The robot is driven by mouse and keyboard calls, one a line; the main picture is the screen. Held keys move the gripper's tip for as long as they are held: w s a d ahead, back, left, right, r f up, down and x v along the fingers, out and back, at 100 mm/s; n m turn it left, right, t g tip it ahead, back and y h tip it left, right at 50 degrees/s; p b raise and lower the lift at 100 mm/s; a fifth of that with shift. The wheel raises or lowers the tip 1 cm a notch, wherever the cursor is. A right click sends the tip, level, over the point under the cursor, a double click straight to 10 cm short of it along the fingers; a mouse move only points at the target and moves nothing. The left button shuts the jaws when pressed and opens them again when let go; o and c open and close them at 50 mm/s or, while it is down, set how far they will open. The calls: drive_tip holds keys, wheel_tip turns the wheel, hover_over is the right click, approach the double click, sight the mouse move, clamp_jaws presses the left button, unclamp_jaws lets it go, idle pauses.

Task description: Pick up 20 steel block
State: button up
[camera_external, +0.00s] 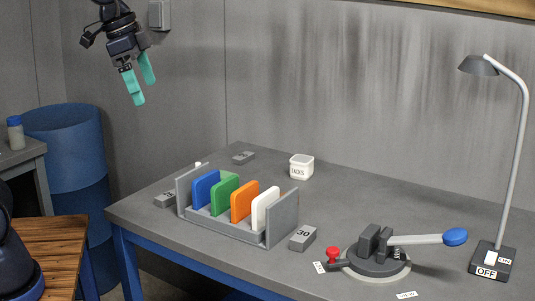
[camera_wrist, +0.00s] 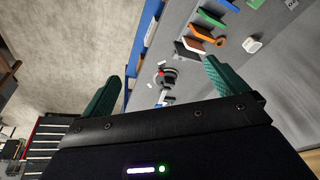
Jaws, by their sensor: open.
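Several small grey steel blocks lie on the grey table (camera_external: 370,208). One block marked 30 (camera_external: 302,239) is right of the rack. A second grey block (camera_external: 165,200) lies left of the rack, partly hidden, its number hard to read. A third grey block (camera_external: 243,157) lies at the back; its number is too small to read surely. I cannot tell which one is 20. My gripper (camera_external: 142,92) is open and empty, high above and left of the table, apart from all the blocks. Its green fingers also show in the wrist view (camera_wrist: 160,80).
A grey rack (camera_external: 283,218) holds blue, green, orange and white plates upright. A white lidded tub (camera_external: 301,167) stands behind it. A clamp vise (camera_external: 376,258) with a blue-knobbed handle and a lamp (camera_external: 495,120) are at the right. A blue barrel (camera_external: 70,150) stands left.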

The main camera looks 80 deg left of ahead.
drive_tip(key=w+a+m+g, duration=0.1)
drive_tip(key=w+a+m, duration=0.1)
drive_tip(key=w+a, duration=1.25)
drive_tip(key=m+h, duration=0.4)
drive_tip(key=m, duration=0.1)
hover_over(243, 155)
drive_tip(key=s+a, duration=0.3)
drive_tip(key=a, duration=0.1)
wheel_tip(243, 155, down, 31)
drive_tip(key=shift+y, duration=0.3)
drive_tip(key=x, duration=0.6)
drive_tip(key=d+x, duration=0.1)
drive_tip(key=x, duration=0.2)
drive_tip(key=shift+w+d+f, duration=0.1)
drive_tip(key=shift+w+f, duration=0.1)
drive_tip(key=shift+w, duration=0.15)
drive_tip(key=shift+c, duration=0.2)
drive_tip(key=c, duration=1.2)
